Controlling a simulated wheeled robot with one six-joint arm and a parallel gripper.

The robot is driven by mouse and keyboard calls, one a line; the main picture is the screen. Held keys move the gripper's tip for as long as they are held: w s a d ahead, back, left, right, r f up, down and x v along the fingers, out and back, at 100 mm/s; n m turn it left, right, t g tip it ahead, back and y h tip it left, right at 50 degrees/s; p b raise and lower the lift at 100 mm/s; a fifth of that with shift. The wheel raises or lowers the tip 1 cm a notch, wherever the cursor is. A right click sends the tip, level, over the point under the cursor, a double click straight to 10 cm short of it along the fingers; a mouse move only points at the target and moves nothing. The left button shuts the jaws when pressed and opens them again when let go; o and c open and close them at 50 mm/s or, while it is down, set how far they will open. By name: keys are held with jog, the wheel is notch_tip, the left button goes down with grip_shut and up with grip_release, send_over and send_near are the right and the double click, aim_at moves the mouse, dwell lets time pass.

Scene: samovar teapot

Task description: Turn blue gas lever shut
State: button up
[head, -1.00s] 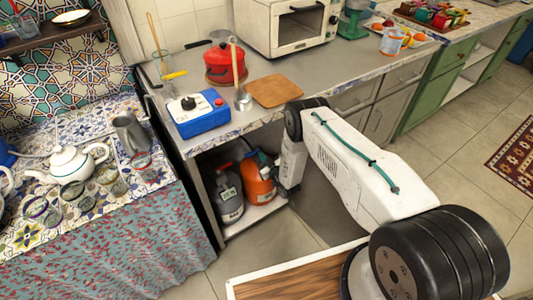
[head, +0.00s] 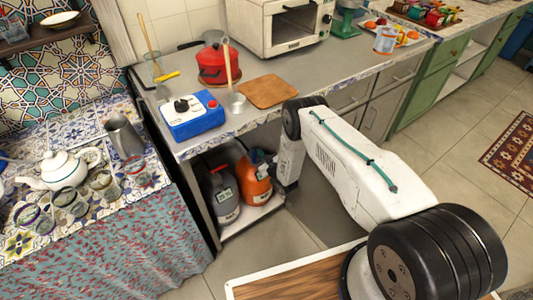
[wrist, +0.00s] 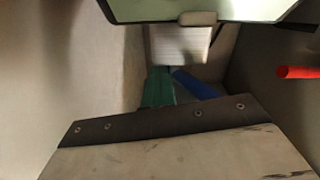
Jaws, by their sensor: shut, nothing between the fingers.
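A blue bar (wrist: 195,84), which looks like the gas lever, shows in the middle of the wrist view. A small blue patch (head: 256,155) also shows above the orange gas cylinder (head: 254,182) in the head view. My gripper (head: 281,183) is low at the cabinet opening, just right of the orange cylinder, and its fingertips are hard to make out there. In the wrist view a green piece (wrist: 158,88), perhaps my finger, stands close beside the blue bar. I cannot tell if they touch. My gripper is shut and empty.
A dark grey cylinder (head: 221,196) stands left of the orange one on the cabinet shelf. The counter (head: 292,68) overhangs them. A red-orange rod (wrist: 298,72) juts in at the right of the wrist view. Cabinet walls (wrist: 55,85) close in on the sides.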

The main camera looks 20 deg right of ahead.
aim_at(253, 153)
jog(key=shift+o, duration=0.3)
jog(key=a, duration=0.3)
jog(key=shift+w+a+r, duration=0.2)
jog(key=shift+r, duration=0.1)
jog(key=shift+d+f, duration=0.1)
jog(key=shift+d, duration=0.8)
jog(key=shift+c, duration=0.3)
jog(key=shift+o, duration=0.3)
jog(key=shift+v, duration=1.15)
jog(key=o, duration=0.4)
jog(key=shift+s+f+y, duration=0.1)
jog(key=shift+s+y, duration=0.2)
jog(key=shift+s+d, duration=0.35)
jog(key=shift+s, duration=0.2)
jog(key=shift+s+d, duration=0.35)
jog(key=shift+s, duration=0.2)
jog(key=shift+a+v, duration=0.2)
jog(key=shift+v, duration=0.8)
jog(key=shift+a+v, duration=0.25)
jog(key=shift+v, duration=0.8)
jog(key=shift+s, duration=0.2)
jog(key=v, duration=0.7)
jog(key=shift+s, duration=0.35)
jog(key=shift+d, duration=0.1)
jog(key=shift+c, duration=0.4)
